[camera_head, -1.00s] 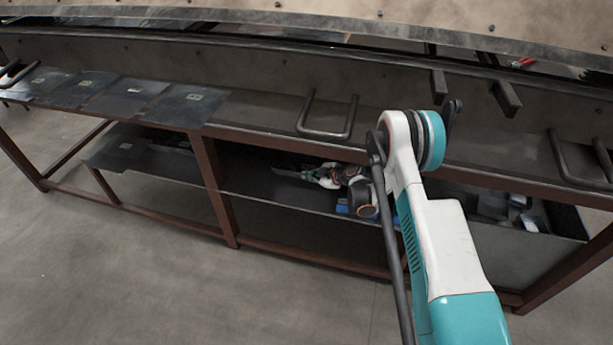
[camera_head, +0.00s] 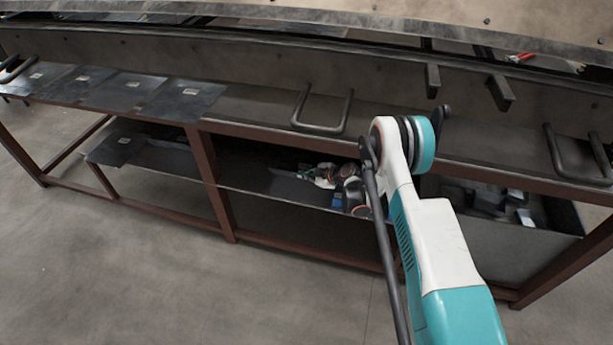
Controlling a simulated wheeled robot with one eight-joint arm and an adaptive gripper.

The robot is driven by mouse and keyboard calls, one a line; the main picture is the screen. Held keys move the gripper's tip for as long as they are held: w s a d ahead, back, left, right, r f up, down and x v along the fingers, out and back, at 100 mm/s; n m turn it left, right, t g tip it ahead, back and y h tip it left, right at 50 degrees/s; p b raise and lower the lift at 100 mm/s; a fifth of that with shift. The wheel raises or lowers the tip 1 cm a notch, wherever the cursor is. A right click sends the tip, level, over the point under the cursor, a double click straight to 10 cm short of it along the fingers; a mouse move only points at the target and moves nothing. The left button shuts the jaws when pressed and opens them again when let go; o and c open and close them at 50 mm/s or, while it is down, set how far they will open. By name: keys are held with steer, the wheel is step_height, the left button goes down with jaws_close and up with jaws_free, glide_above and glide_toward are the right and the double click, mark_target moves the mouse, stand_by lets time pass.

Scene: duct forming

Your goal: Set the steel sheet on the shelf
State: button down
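Several flat grey steel sheets with small pale labels lie in a row on the left of the bench top, the rightmost being a steel sheet (camera_head: 178,101). Another dark sheet (camera_head: 116,147) lies at the left end of the lower shelf (camera_head: 262,188). My arm bends down in front of the bench, and its far end reaches in under the bench top. My gripper (camera_head: 308,173) is small and in shadow above the lower shelf. A thin grey edge shows just left of it; I cannot tell whether it is a held sheet. The fingers are too dark to read.
Bent metal handles (camera_head: 322,112) stand on the bench top, one near the middle and one at the right (camera_head: 580,155). A red-brown bench leg (camera_head: 210,180) stands left of my gripper. A grey bin (camera_head: 490,240) with loose pieces is at the right. The floor in front is clear.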

steer(key=shift+f, duration=0.15)
steer(key=c, duration=1.7)
jaws_free()
steer(key=v, duration=1.2)
steer(key=shift+f, duration=0.1)
